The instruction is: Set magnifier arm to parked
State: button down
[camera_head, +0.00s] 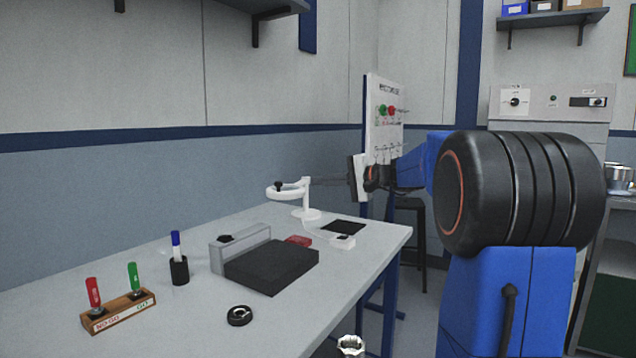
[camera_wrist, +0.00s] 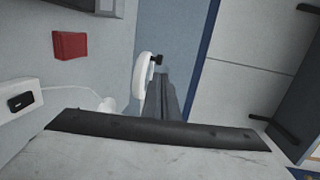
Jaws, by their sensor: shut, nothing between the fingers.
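The white magnifier arm (camera_head: 307,196) stands on a round base at the back of the grey workbench (camera_head: 200,315). Its ring head points left and carries a small black knob. In the wrist view the white head (camera_wrist: 141,78) and its black knob (camera_wrist: 157,59) show just beyond my fingertips. My gripper (camera_head: 316,182) reaches in from the right, level with the top of the magnifier post. It is shut and empty, and it also shows in the wrist view (camera_wrist: 160,78). I cannot tell whether the fingertips touch the magnifier. Part of its post is hidden in the wrist view.
A black plate with a grey block (camera_head: 240,248), a red block (camera_head: 299,241), a pen cup (camera_head: 179,270), a gauge rack (camera_head: 118,312) and a black ring (camera_head: 239,316) lie on the bench. A white board (camera_head: 384,120) stands behind my arm.

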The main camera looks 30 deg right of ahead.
jog(key=x, duration=1.1)
jog(key=shift+f, duration=0.1)
jog(key=a+r+x, duration=0.1)
jog(key=x, duration=0.6)
jog(key=shift+s+r, duration=0.15)
jog(key=shift+s, duration=0.2)
jog(key=shift+a, duration=0.15)
jog(key=shift+s, duration=0.15)
